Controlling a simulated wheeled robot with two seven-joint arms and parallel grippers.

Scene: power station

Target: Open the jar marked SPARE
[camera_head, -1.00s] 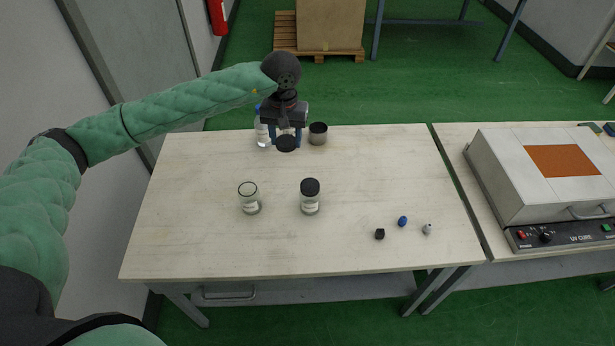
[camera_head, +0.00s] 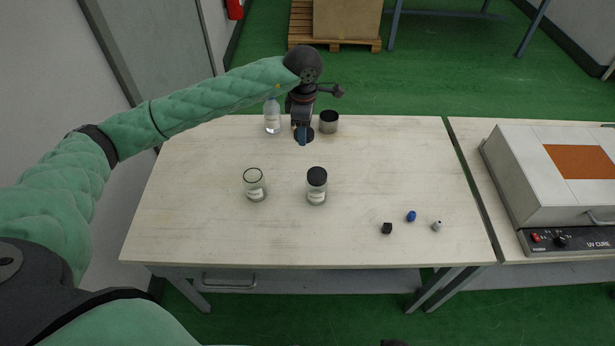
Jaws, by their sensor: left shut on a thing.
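An open glass jar (camera_head: 255,191) with a pale label stands upright on the table, left of centre. A second glass jar (camera_head: 316,194) with a dark lid (camera_head: 317,176) on it stands to its right. Both labels are too small to read, so I cannot tell which one says SPARE. My left gripper (camera_head: 303,138) is at the back of the table, behind both jars. It is shut on a dark round lid (camera_head: 309,136), partly hidden by the fingers. I cannot tell whether this lid touches the table.
A clear bottle (camera_head: 272,118) and a dark-topped metal container (camera_head: 329,123) stand close on either side of my left gripper. Small black (camera_head: 387,228), blue (camera_head: 411,216) and grey (camera_head: 436,225) pieces lie front right. A UV cure unit (camera_head: 560,190) stands on the right table.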

